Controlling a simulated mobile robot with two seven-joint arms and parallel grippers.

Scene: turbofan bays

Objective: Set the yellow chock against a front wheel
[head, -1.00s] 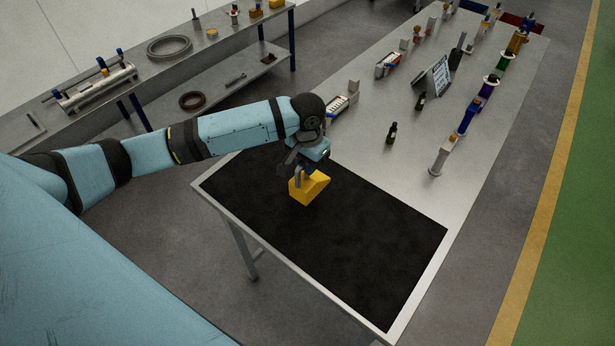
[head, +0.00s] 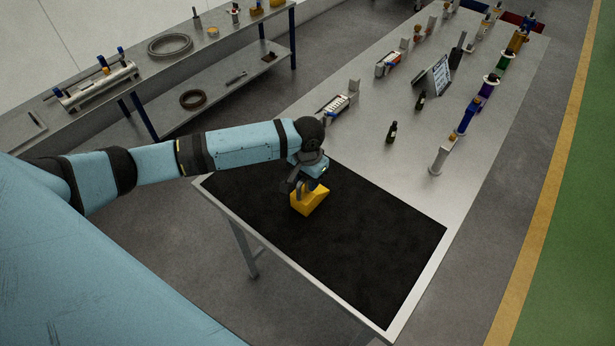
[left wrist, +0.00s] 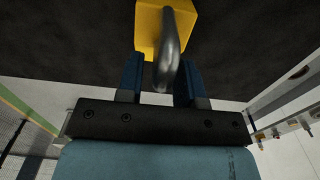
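The yellow chock (head: 310,201) is a wedge block with a grey bent handle, over the black mat (head: 350,245) near its far left part. My left gripper (head: 306,180) is above the chock, pointing down. In the left wrist view the chock (left wrist: 150,28) shows at the top, and its handle (left wrist: 169,55) runs between the two blue fingers of my left gripper (left wrist: 160,75), which is shut on it. I cannot tell whether the chock touches the mat. No wheel can be made out. My right gripper is not in view.
The mat is otherwise bare. A shelf bench (head: 150,75) with rings stands at the back left.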

